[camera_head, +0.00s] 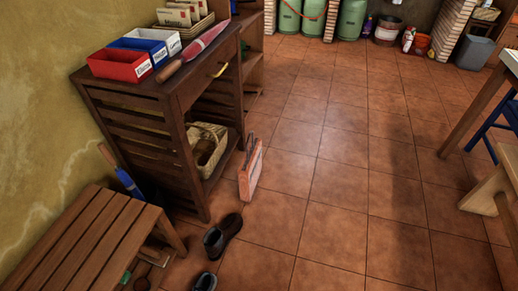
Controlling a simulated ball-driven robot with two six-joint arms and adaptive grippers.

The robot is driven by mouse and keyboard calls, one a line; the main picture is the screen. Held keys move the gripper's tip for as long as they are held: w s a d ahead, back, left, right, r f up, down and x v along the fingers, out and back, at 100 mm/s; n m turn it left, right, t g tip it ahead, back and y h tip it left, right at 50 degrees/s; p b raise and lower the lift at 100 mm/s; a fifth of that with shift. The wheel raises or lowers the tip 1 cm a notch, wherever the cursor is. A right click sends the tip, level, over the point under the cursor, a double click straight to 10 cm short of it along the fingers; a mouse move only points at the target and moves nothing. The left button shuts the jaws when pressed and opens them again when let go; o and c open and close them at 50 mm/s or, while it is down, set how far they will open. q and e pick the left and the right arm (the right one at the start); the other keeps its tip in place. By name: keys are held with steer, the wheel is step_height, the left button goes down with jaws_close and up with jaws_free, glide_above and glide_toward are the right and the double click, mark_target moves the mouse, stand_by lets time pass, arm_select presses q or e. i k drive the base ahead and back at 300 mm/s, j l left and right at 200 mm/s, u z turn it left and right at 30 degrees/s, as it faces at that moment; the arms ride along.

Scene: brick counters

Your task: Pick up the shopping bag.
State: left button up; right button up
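The shopping bag (250,174) is a thin, upright orange and white bag with thin handles at its top. It stands on the tiled floor close to the front right leg of the dark wooden cabinet, near the middle of the head view. Its narrow side and one broad face show. Neither of my grippers is in view, and nothing is touching the bag from my side.
The dark cabinet (160,112) stands left of the bag, with a basket (207,146) on its lower shelf. Shoes (222,236) lie in front. A slatted bench (85,240) is at lower left. The tiled floor (340,190) to the right is clear.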

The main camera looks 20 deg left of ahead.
mark_target(250, 169)
steer(key=i+l+u, duration=0.1)
steer(key=i+u, duration=0.15)
steer(key=i, duration=0.3)
steer(key=i+l+u, duration=0.2)
steer(key=i, duration=0.35)
steer(key=i+l+u, duration=0.25)
steer(key=i, duration=0.25)
steer(key=u, duration=0.7)
